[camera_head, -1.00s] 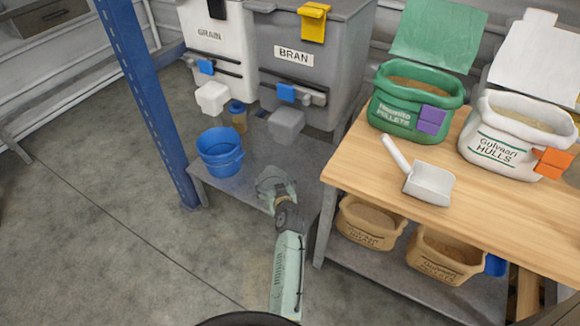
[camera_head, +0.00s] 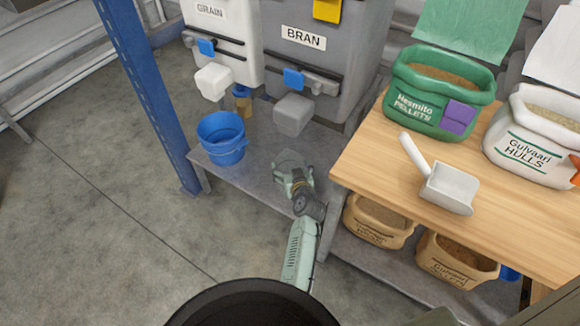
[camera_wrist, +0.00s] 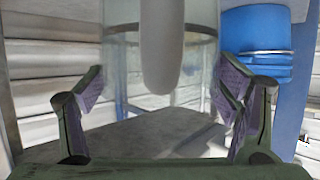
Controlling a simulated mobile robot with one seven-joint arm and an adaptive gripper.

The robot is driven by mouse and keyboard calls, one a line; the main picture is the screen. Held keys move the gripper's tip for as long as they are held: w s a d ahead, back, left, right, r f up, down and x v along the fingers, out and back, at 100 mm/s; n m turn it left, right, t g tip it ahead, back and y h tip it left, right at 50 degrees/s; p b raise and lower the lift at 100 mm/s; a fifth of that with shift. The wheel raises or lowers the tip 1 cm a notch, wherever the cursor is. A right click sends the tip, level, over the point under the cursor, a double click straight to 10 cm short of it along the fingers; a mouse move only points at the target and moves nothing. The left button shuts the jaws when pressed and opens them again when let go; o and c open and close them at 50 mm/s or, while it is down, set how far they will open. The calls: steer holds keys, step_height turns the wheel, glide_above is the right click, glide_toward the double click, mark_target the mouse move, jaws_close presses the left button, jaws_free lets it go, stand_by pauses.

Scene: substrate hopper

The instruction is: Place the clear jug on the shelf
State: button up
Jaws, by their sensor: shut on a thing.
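My gripper (camera_head: 293,176) reaches over the low grey shelf (camera_head: 222,178), beneath the bran bin. In the wrist view my gripper (camera_wrist: 165,90) has its fingers on both sides of the clear jug (camera_wrist: 125,65). The jug is see-through and looks upright, with a pale rounded handle (camera_wrist: 162,50) between the fingers. The gripper is shut on the jug. In the head view the jug (camera_head: 290,160) is only a faint outline beyond the gripper. The grey shelf surface (camera_wrist: 140,135) shows below it. I cannot tell whether the jug's base touches the shelf.
A blue bucket (camera_head: 222,138) stands on the shelf to the left, near a blue post (camera_head: 150,90). A small blue-topped container (camera_head: 242,100) stands behind. The bran bin's grey chute (camera_head: 293,114) hangs above. A wooden table (camera_head: 390,165) is at right.

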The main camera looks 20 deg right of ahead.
steer(key=o, duration=1.2)
steer(key=shift+f, duration=0.1)
steer(key=shift+c, duration=0.2)
steer(key=o, duration=0.4)
steer(key=v, duration=1.2)
steer(key=shift+r+b, duration=0.25)
steer(key=shift+b, duration=0.2)
